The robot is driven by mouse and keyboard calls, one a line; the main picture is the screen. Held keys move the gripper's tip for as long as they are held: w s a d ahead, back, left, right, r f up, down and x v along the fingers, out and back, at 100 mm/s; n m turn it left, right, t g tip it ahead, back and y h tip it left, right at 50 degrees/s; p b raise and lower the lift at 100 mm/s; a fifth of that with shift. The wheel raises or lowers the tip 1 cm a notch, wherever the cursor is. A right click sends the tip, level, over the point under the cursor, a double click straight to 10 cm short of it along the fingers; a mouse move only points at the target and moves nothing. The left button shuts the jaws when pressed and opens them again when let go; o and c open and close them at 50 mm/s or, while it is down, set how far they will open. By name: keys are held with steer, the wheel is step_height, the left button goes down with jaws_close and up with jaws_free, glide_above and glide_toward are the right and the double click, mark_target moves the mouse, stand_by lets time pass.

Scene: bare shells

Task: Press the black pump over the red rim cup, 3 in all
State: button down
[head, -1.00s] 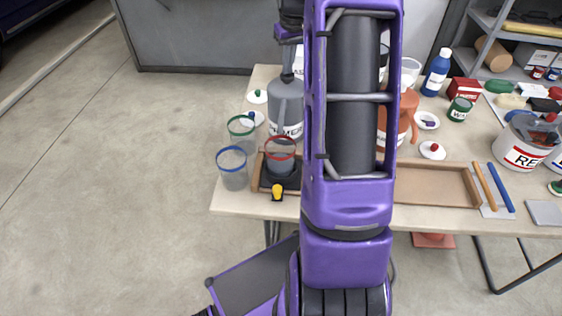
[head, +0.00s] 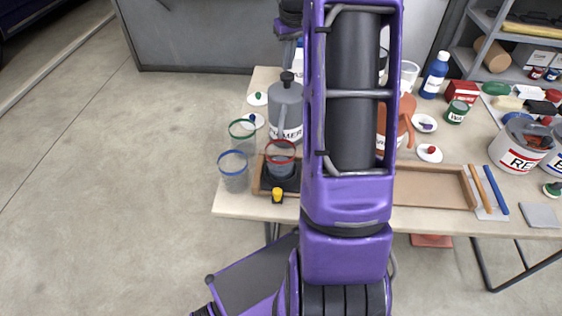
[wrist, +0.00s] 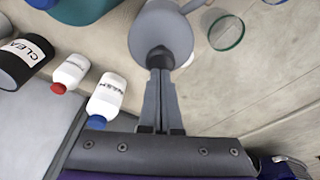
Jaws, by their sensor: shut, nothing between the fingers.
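The grey jug (head: 285,103) with partly readable lettering stands at the table's back left. Its black pump knob (head: 287,78) sticks up on top, and no finger covers it in the head view. The red rim cup (head: 281,155) is clear and stands just in front of the jug, on a black base. My gripper (wrist: 160,72) is shut and empty in the wrist view, pointing down at the grey jug top (wrist: 143,35). A dark knob shows at its fingertips there; I cannot tell the gap.
A green rim cup (head: 242,135) and a blue rim cup (head: 233,170) stand left of the red one. A yellow-topped item (head: 277,195) sits in front. An orange jug (head: 405,120) stands to the right. White bottles (wrist: 106,100) show in the wrist view.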

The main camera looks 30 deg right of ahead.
stand_by(0.4)
step_height(320, 180, up, 2)
steer(key=shift+r+p, duration=0.15)
steer(key=shift+p, duration=0.75)
steer(key=shift+r, duration=1.85)
